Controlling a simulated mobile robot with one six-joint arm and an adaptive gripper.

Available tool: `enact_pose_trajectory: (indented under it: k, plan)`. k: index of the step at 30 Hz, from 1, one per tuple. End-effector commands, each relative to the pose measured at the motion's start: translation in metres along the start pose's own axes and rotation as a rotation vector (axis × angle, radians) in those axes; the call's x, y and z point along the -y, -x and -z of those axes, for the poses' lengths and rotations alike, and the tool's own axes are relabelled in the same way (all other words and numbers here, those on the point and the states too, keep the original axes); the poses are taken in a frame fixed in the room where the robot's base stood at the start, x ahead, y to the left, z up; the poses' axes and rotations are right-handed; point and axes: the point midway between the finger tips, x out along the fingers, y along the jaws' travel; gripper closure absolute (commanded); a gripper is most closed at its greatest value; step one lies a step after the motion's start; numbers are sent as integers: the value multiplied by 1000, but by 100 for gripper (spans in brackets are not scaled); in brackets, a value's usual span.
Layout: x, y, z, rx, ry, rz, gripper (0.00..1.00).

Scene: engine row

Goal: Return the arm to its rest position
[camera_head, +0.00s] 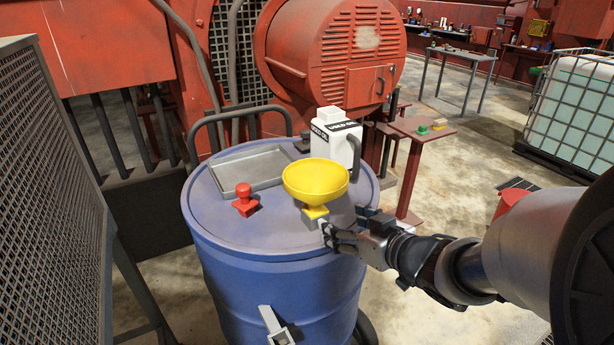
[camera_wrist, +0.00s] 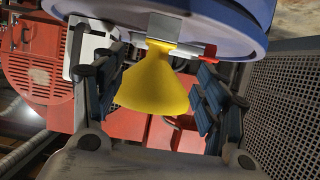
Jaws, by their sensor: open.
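My gripper (camera_head: 345,228) is open at the right front edge of the blue drum (camera_head: 275,300). A yellow funnel (camera_head: 316,178) stands upright on a small grey fitting on the drum top, just beyond my fingers. In the wrist view the funnel (camera_wrist: 157,85) appears inverted, in the gap between the two spread fingers (camera_wrist: 158,75). The fingers look apart from it, though the exact gap near its base cannot be told. My arm reaches in from the right.
On the drum top are a red plug (camera_head: 245,202), a grey tray (camera_head: 240,170) and a white used-oil jug (camera_head: 335,137). A mesh panel (camera_head: 50,190) stands left, a red side table (camera_head: 420,128) behind right, and a caged tank (camera_head: 580,110) far right. Open floor lies between.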

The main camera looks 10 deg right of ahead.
Motion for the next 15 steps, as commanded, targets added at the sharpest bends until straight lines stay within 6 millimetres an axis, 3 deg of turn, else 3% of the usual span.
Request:
enact_pose_trajectory:
  k: [5, 8, 12, 15]
  plan:
    - [-12, 7, 7, 30, 32, -98, 34]
    - [-27, 23, 14, 86, 54, -234, 34]
    - [-36, 64, 11, 215, 27, -412, 34]
    - [-24, 98, -4, 331, -29, -473, 34]
